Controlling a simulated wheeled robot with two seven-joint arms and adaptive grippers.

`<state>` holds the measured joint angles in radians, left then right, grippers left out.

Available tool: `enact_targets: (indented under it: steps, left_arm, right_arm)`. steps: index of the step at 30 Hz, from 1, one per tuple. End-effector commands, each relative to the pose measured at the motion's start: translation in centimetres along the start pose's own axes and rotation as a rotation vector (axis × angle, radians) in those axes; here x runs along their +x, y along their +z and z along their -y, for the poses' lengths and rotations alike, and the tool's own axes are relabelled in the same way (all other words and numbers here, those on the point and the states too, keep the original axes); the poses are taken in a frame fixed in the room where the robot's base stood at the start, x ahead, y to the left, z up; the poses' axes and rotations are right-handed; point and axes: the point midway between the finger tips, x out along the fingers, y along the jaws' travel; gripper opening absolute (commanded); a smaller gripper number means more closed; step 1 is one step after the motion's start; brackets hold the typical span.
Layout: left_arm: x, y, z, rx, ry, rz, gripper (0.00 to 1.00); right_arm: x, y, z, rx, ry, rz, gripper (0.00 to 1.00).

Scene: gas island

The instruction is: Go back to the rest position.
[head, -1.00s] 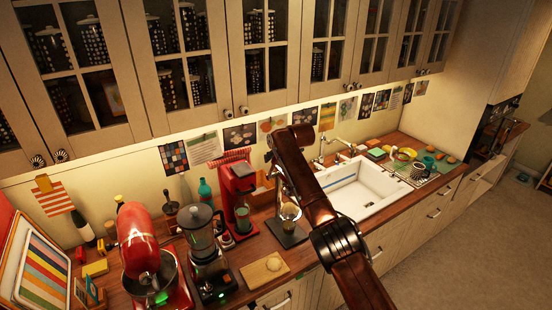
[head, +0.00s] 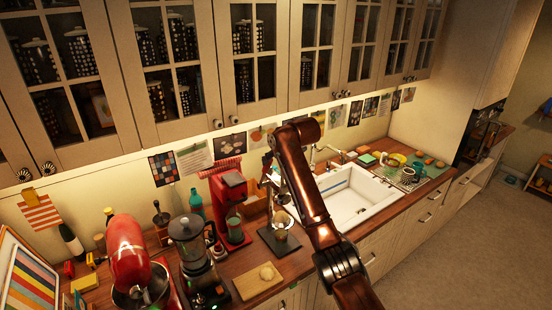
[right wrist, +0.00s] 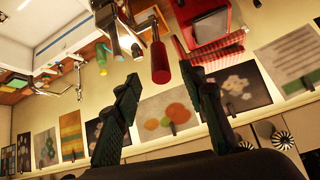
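My right arm comes in from the bottom right of the head view and reaches up over the counter in front of the sink. My right gripper (right wrist: 160,79) shows in the right wrist view with its two dark fingers spread apart and nothing held between them. A red cylinder-shaped handle (right wrist: 160,62) shows beyond the fingertips, apart from both. In the head view the hand is small and partly hidden behind the arm, near the wall above the counter. My left gripper is not in view.
The wooden counter holds a red mixer (head: 128,252), a blender (head: 192,255), a red coffee machine (head: 229,205) and a cutting board (head: 258,281). The white sink (head: 352,205) lies behind and right of my arm. Glass-door cabinets (head: 240,60) hang above. Open floor (head: 470,250) is at right.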

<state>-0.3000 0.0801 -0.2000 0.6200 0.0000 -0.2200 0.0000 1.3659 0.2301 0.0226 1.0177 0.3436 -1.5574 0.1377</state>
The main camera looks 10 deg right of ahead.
Motion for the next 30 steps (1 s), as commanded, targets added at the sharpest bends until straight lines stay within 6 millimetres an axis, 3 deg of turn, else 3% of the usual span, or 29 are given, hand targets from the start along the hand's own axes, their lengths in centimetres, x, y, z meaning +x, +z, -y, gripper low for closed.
enact_targets:
  steps: [7, 16, 19, 23, 30]
  left_arm:
    - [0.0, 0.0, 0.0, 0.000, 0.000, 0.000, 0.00]
    - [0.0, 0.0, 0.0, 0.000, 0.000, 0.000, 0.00]
    - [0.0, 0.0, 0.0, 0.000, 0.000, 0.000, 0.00]
    - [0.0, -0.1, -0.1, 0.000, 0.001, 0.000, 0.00]
    - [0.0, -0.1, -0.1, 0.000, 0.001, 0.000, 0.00]
  right_arm:
    - [-2.0, 0.0, 0.0, -0.001, 0.000, -0.001, 0.38]
    - [-2.1, 0.0, 0.0, 0.000, 0.000, -0.001, 0.38]
    - [-1.3, 0.9, -0.5, 0.001, 0.004, 0.007, 0.38]
    - [1.7, 5.2, -2.3, 0.003, 0.021, 0.034, 0.38]
    - [8.2, 19.4, -6.8, 0.002, 0.072, 0.107, 0.38]
